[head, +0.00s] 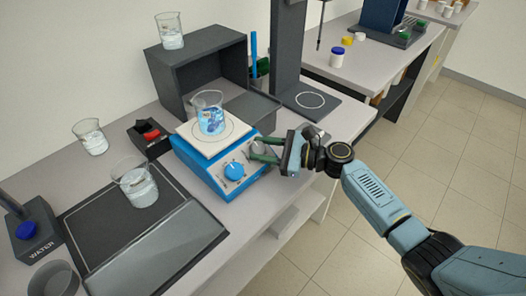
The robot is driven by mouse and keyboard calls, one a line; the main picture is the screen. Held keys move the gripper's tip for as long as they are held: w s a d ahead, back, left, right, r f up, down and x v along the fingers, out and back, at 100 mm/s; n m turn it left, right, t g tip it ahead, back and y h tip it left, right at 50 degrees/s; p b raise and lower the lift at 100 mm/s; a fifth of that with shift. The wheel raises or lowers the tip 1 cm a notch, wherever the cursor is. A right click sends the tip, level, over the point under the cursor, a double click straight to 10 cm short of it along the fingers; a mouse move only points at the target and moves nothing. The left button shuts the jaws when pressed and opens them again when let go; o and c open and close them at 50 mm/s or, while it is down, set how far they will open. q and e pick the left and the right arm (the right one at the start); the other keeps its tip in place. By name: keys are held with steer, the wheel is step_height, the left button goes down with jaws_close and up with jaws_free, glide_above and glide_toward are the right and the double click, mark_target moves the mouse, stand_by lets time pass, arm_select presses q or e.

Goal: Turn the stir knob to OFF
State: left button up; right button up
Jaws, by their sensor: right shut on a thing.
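A blue stirrer (207,182) with a white top plate (189,130) stands on the bench. A glass beaker (209,113) with blue liquid sits on the plate. The front panel has a blue knob (234,171) at its left and a grey knob (258,146) at its right; their labels are too small to read. My right gripper (264,150) comes in from the right and is shut on the grey knob, its green fingers hiding part of it. The blue knob is untouched. My left gripper is not in view.
A black box with a red switch (152,135) is left of the stirrer. Beakers (137,187) (90,137) stand farther left, by a dark mat (105,212) and a WATER dispenser (33,239). A dark open cabinet (190,87) and a stand (288,55) are behind.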

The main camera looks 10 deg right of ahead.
stand_by(0.4)
steer(key=o, duration=1)
steer(key=shift+d, duration=0.1)
steer(key=v, duration=1.3)
steer(key=shift+d+b, duration=0.15)
steer(key=shift+b, duration=0.2)
steer(key=shift+r, duration=0.1)
